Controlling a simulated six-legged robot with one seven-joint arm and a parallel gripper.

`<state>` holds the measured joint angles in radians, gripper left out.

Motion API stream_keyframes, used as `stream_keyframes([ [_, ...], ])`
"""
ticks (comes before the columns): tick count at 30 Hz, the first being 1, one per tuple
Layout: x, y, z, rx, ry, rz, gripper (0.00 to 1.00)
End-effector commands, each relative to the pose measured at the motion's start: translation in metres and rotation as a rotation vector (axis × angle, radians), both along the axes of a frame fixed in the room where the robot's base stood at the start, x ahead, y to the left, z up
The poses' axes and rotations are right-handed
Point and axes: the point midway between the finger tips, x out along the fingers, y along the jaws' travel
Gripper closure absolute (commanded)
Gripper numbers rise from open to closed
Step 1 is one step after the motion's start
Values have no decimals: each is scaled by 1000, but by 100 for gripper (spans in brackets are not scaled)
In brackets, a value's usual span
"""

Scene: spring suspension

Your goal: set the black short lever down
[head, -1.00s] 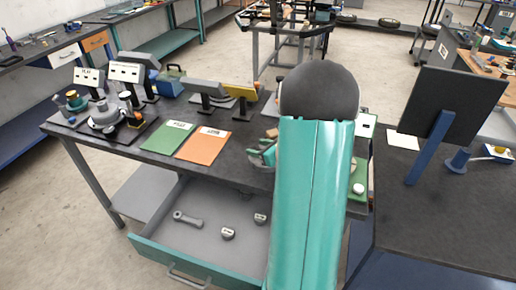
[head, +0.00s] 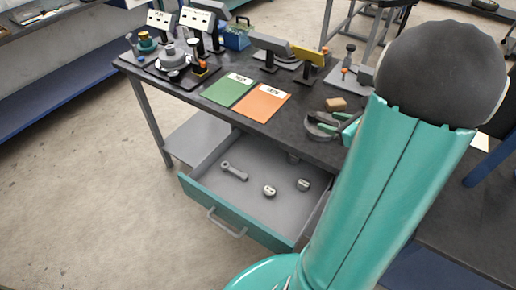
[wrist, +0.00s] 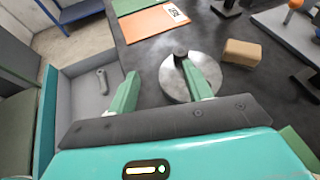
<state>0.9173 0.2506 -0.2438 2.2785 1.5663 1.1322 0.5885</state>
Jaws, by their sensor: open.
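My gripper (wrist: 157,70) is open, with its two green fingers spread apart over the black tabletop. In the wrist view, a round grey metal disc (wrist: 172,88) lies under the right finger, and a small dark piece (wrist: 181,53) shows at that fingertip. I cannot tell whether this piece is the black short lever. Nothing shows clasped between the fingers. In the head view my gripper (head: 345,127) is partly hidden by my arm. A grey lever (head: 234,171) lies in the open drawer and also shows in the wrist view (wrist: 102,80).
The open drawer (head: 226,205) also holds several small round grey pieces, one a labelled knob (head: 269,190). Green (head: 227,90) and orange (head: 262,103) cards lie on the table. A tan block (head: 336,104) is near my gripper. Stands and gadgets fill the table's back left.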

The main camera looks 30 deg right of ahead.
Motion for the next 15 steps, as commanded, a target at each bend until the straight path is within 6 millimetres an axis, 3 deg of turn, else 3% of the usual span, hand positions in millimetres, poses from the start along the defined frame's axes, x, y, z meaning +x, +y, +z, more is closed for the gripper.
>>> stream_keyframes([
  [3,19,60,21,-141,21,230,50],
  [7,26,132,39,-344,45,524,50],
  [12,14,209,56,-638,50,890,50],
  [15,0,246,63,-827,42,1095,50],
])
